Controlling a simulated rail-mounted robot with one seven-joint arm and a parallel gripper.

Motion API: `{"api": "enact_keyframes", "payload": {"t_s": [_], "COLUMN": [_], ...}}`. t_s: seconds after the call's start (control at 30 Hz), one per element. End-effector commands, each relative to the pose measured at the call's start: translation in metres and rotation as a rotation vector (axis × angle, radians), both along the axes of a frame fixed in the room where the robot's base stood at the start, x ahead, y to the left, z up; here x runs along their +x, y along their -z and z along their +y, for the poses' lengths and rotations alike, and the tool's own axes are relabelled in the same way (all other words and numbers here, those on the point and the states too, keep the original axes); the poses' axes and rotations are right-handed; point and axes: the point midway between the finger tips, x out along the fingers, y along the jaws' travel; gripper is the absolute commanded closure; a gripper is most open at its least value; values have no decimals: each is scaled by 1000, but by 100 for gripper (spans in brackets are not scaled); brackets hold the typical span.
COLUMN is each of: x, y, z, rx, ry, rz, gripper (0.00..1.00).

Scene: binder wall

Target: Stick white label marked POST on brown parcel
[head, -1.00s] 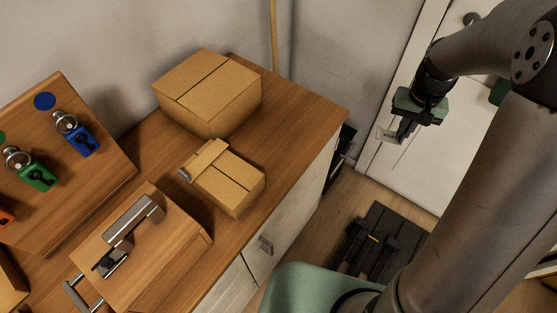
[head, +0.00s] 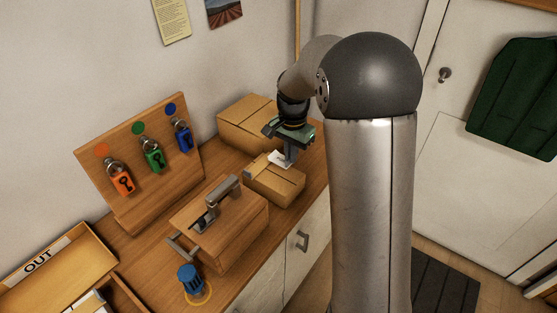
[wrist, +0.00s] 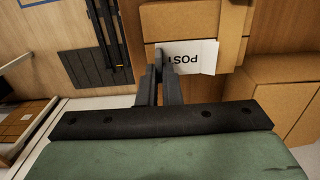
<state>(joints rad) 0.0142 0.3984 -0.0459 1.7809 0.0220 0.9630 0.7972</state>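The brown parcel (head: 273,188) is a small cardboard box on the wooden counter. It also shows in the wrist view (wrist: 180,20). The white label (wrist: 190,57) reads POST, upside down in the wrist view, and shows as a small white patch in the head view (head: 279,158). My gripper (wrist: 158,58) is shut on one edge of the label. In the head view my gripper (head: 289,160) points down over the parcel's top. The label overlaps the parcel in both views; I cannot tell whether it touches the surface.
A larger cardboard box (head: 240,122) stands behind the parcel. A wooden block with a metal handle (head: 222,222) is in front.

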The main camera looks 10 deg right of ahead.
Motion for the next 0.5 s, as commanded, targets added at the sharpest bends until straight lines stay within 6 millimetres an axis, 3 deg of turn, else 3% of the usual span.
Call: {"api": "enact_keyframes", "payload": {"t_s": [0.5], "x": [-1], "y": [8], "z": [1], "rx": [-1], "ry": [-2], "rz": [1], "gripper": [100]}}
